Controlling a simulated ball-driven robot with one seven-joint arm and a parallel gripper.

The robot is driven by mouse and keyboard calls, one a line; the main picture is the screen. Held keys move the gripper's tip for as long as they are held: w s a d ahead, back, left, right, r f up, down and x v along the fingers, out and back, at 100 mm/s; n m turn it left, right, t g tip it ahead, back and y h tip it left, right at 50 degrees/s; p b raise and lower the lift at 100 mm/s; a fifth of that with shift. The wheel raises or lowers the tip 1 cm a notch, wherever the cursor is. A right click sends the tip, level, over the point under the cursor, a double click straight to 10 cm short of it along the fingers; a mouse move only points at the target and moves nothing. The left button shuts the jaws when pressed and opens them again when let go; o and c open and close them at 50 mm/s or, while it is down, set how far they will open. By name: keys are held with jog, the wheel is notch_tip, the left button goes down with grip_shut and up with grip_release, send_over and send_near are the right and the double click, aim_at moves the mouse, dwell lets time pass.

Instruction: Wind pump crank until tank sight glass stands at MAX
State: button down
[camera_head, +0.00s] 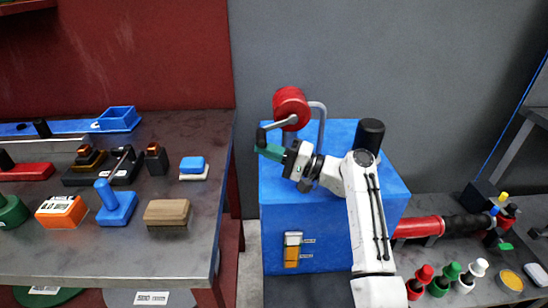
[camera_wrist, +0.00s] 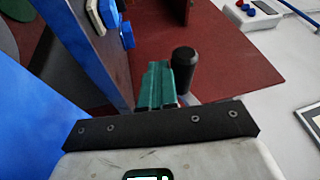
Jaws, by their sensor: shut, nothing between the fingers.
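The blue tank (camera_head: 335,215) stands right of the workbench. A red pump (camera_head: 291,106) is on top, and its grey crank arm (camera_head: 277,124) reaches down left to a black handle (camera_head: 261,138). My gripper (camera_head: 268,151), with green fingers, is at the handle's lower end. In the wrist view the shut fingers (camera_wrist: 156,86) are beside the upright black handle (camera_wrist: 184,68), not around it; I cannot tell whether they touch. The sight glass (camera_head: 292,250) on the tank front is orange below and pale above. The orange top appears slightly below the upper label, which is too small to read.
A black cylinder (camera_head: 370,135) and a grey pipe (camera_head: 320,112) rise from the tank top. The cluttered workbench (camera_head: 130,250) is left. A gap separates bench and tank.

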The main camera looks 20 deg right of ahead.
jog(key=shift+w+a+r, duration=0.1)
jog(key=shift+a+r, duration=0.35)
jog(key=shift+r, duration=0.25)
jog(key=shift+b, duration=0.3)
jog(key=shift+r, duration=0.1)
dwell(0.6)
